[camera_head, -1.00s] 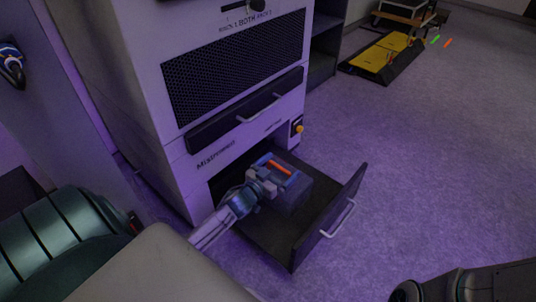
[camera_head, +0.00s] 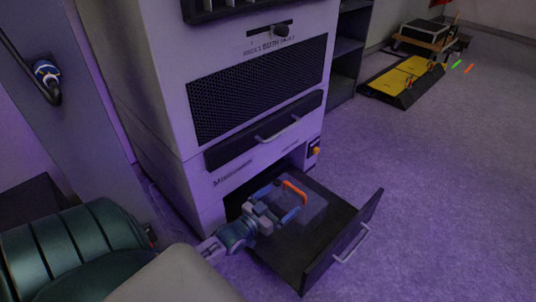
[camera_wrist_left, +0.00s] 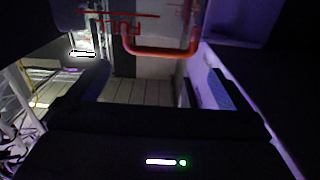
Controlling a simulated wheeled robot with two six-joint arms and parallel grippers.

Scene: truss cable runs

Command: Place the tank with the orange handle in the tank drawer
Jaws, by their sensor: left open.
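The tank (camera_head: 312,208) is a translucent box with an orange handle (camera_head: 296,189). It sits inside the pulled-out dark tank drawer (camera_head: 322,265) at the bottom of the white machine. My left gripper (camera_head: 277,206) is open at the tank's near left side, beside the orange handle. In the left wrist view the tank (camera_wrist_left: 227,18) shows at the top with red "FULL" lettering, and its orange handle (camera_wrist_left: 160,51) hangs below. I cannot tell whether the fingers touch the handle. My right gripper is not in view.
The white machine (camera_head: 160,110) has a closed upper drawer (camera_head: 265,130) above the open one. An orange knob (camera_head: 316,150) is at its corner. A yellow and black platform (camera_head: 405,78) lies at the back right. The floor right of the drawer is clear.

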